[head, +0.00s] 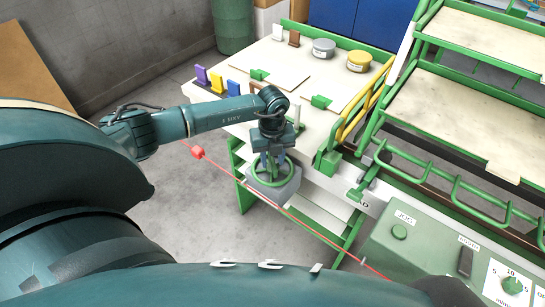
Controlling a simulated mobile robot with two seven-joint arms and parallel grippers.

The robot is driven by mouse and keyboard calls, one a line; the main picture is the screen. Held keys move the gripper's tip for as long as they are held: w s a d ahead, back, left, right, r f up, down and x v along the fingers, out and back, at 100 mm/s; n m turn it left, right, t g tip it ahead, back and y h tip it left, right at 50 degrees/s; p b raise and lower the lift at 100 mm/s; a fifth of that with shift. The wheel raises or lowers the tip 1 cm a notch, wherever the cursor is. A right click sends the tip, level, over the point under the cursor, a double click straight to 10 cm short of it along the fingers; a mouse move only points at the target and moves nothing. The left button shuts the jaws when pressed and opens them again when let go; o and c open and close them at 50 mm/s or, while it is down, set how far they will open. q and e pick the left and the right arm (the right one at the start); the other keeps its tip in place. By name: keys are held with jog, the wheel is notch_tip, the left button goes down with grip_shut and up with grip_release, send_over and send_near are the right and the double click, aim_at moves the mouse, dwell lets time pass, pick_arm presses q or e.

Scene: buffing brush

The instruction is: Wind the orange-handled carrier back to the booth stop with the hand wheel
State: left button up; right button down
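A green hand wheel (257,176) lies roughly flat on a grey block (284,190) at the front of the white bench. My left gripper (272,163) points down over the wheel, with its fingers at or just above the wheel's far part. I cannot tell whether the fingers close on the rim or a spoke. I cannot make out a carrier with an orange handle, nor a booth stop. My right gripper is not in view.
A red line with a red tag (197,152) runs diagonally past the wheel. The white bench (330,85) holds purple, yellow and blue brushes or blocks and two round tins (324,48). Green-railed trays (480,110) and a control panel (440,250) stand at right. Grey floor is open at left.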

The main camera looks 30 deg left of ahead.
aim_at(272, 160)
pick_arm(q)
notch_tip(272, 160, up, 13)
jog(key=shift+b, duration=0.35)
